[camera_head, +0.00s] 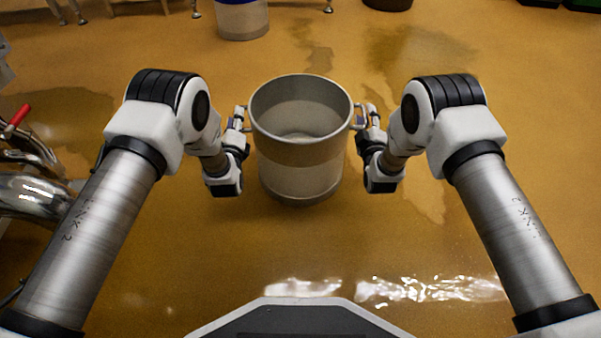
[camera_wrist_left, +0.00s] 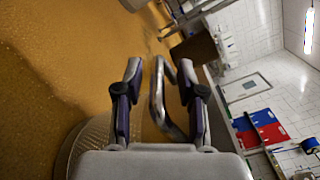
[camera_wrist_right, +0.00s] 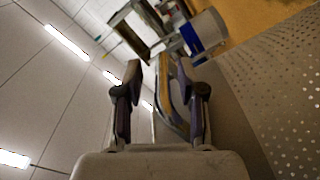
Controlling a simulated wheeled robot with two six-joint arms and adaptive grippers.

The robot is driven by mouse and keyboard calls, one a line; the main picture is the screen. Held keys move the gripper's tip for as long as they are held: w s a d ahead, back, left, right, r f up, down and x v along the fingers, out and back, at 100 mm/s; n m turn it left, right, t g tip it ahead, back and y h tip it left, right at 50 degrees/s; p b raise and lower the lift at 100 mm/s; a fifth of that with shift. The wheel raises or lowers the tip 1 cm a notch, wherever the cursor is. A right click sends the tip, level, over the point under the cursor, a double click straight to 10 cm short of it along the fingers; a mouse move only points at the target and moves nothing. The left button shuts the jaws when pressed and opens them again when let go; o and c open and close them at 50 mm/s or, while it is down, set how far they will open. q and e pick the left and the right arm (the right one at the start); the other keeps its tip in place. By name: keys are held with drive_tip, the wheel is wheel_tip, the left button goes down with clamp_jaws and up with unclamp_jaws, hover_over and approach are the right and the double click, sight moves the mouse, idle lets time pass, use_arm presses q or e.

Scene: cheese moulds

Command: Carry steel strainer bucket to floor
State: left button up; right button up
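The steel strainer bucket (camera_head: 300,150) is a tall, upright, open-topped cylinder in the middle of the head view, between my two arms. It looks empty. A loop handle sticks out on each side near the rim. My left gripper (camera_wrist_left: 160,75) is open, with its left handle (camera_wrist_left: 156,95) between the fingers and gaps visible. My right gripper (camera_wrist_right: 160,70) is also open, with the right handle (camera_wrist_right: 172,105) between its fingers. The perforated wall shows in the right wrist view (camera_wrist_right: 275,90). I cannot tell whether the bucket's base touches the floor.
The tan floor (camera_head: 400,230) is wet in patches and clear around the bucket. A white and blue container (camera_head: 242,18) stands at the back, with a dark tub (camera_head: 388,4) to its right. Steel pipes with a red-handled valve (camera_head: 18,118) are at the left edge.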

drive_tip(key=shift+s, duration=0.3)
use_arm(q)
drive_tip(key=s, duration=1)
drive_tip(key=shift+s+d, duration=0.25)
drive_tip(key=shift+s, duration=0.1)
use_arm(e)
drive_tip(key=s, duration=1.1)
drive_tip(key=shift+s+d, duration=0.2)
drive_tip(key=shift+d, duration=0.1)
